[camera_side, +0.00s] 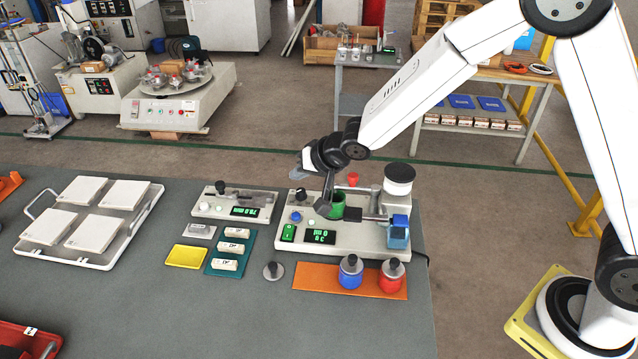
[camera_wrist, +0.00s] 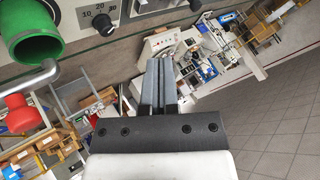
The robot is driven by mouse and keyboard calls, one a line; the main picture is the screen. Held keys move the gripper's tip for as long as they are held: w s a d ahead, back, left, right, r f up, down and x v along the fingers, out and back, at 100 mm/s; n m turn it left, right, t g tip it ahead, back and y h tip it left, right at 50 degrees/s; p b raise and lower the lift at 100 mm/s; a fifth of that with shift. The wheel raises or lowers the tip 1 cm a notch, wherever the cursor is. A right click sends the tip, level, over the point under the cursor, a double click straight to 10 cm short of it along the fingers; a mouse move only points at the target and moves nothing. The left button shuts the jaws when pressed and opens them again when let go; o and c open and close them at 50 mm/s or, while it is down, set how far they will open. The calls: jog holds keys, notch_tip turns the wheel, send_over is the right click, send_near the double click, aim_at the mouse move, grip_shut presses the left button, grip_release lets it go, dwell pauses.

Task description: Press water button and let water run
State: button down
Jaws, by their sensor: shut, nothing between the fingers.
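A grey-white test machine (camera_side: 350,243) stands on the bench with a green display (camera_side: 320,236), a lit green switch (camera_side: 288,232), a small blue button (camera_side: 296,216) and a black knob (camera_side: 301,194). I cannot tell which control is the water button. A green cup (camera_side: 338,207) sits on the machine; in the wrist view a green cup-like part (camera_wrist: 33,28) shows at upper left. In the wrist view my gripper (camera_wrist: 160,68) is shut and empty. No running water is visible.
A white cylinder (camera_side: 399,180) and a blue part (camera_side: 398,232) are at the machine's right. Blue (camera_side: 350,275) and red (camera_side: 390,277) weighted jars stand on an orange mat (camera_side: 318,277) in front. A smaller display box (camera_side: 234,203) is left.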

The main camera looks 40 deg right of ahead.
aim_at(298, 217)
jog(key=shift+w+a, duration=0.25)
jog(key=shift+a, duration=0.1)
jog(key=shift+f, duration=0.2)
jog(key=shift+f, duration=4.25)
jog(key=shift+f, duration=0.9)
dwell(0.5)
jog(key=shift+r, duration=0.9)
jog(key=shift+r, duration=0.1)
jog(key=shift+r, duration=2.4)
